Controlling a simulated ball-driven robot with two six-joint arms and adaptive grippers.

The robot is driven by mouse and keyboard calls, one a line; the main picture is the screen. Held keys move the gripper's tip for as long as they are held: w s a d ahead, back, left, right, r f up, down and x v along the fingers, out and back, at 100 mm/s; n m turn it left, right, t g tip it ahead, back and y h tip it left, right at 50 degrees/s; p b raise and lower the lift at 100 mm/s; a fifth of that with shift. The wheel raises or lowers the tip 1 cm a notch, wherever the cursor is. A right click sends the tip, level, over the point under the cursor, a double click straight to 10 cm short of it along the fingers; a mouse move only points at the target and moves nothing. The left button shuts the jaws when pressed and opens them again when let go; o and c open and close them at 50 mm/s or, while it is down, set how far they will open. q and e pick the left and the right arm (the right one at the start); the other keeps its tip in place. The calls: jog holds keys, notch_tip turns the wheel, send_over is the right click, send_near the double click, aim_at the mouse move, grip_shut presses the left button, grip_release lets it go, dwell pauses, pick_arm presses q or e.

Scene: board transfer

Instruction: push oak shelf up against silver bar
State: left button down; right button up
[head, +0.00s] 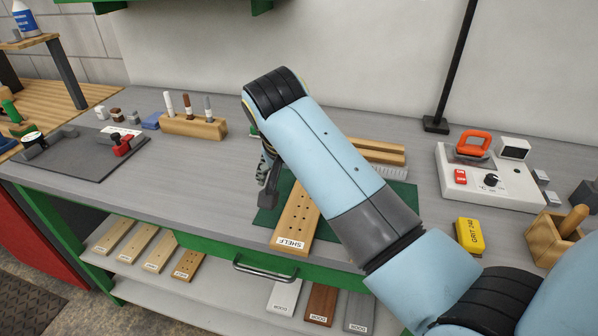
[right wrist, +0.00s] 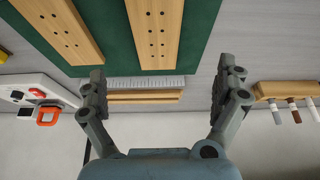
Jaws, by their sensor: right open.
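The oak shelf (head: 295,225) is a pale wooden board with dark holes and a SHELF label on its near end. It lies on the green mat (head: 405,196); the arm hides its far part in the head view. In the right wrist view, the board on the right (right wrist: 152,30) appears to be it, its end close to the silver bar (right wrist: 135,84) with a narrow gap. The bar also shows partly in the head view (head: 393,171). My right gripper (head: 266,188) is open and empty above the mat; its fingers (right wrist: 165,76) are spread wide. My left gripper is out of view.
A second holed board (right wrist: 60,25) lies beside the shelf. Wooden strips (head: 385,152) lie behind the bar. A marker block (head: 193,126) stands left, a white switch box (head: 490,178) and yellow grit block (head: 469,236) right.

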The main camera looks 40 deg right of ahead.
send_near(303, 208)
jog(key=shift+x, duration=0.95)
jog(key=x, duration=0.6)
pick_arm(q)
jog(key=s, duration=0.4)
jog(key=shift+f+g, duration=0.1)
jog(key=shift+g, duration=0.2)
pick_arm(e)
jog(key=shift+f, duration=0.3)
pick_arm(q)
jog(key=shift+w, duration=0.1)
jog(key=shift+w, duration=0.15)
pick_arm(e)
jog(key=shift+d, duration=0.1)
jog(key=c, duration=1.4)
